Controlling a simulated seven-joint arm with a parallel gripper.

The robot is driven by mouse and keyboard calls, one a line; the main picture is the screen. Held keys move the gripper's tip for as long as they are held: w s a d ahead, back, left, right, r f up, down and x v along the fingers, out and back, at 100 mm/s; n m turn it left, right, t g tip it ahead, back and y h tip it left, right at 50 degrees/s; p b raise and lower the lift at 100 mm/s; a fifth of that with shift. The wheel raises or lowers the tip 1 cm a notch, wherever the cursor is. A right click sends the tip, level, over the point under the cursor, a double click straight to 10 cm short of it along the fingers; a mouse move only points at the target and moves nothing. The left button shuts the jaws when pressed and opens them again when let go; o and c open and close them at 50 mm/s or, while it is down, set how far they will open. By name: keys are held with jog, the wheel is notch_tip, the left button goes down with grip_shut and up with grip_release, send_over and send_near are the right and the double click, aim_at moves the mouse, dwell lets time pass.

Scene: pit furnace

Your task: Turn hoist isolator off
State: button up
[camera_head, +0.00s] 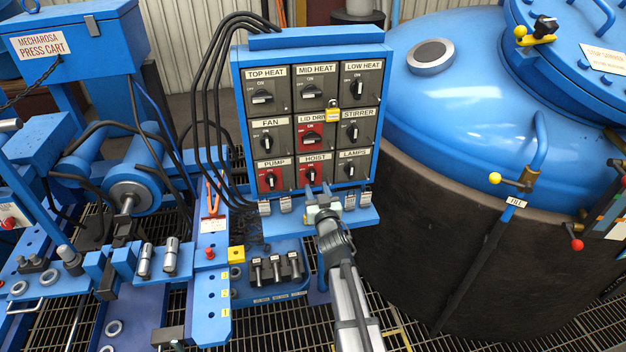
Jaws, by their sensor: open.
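The hoist isolator (311,175) is a black rotary knob on a red plate, in the middle of the bottom row of a blue switch panel (305,42). Its label reads HOIST. The knob looks roughly upright, though its exact setting is too small to read. My gripper (319,188) is open and empty just below and in front of the hoist isolator, pointing up toward it. The fingertips appear close to the plate's lower edge; I cannot tell whether they touch it. The knob itself shows above the fingers.
Pump (270,178) and lamps (351,170) switches flank the hoist. The lid drive switch (311,136) is right above, with a yellow padlock (332,115) nearby. A ledge with small tags (285,204) lies under the panel. The blue furnace (455,100) stands right.

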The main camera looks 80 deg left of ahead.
aim_at(313, 178)
jog(key=a, duration=0.5)
jog(key=shift+a, duration=0.4)
grip_shut()
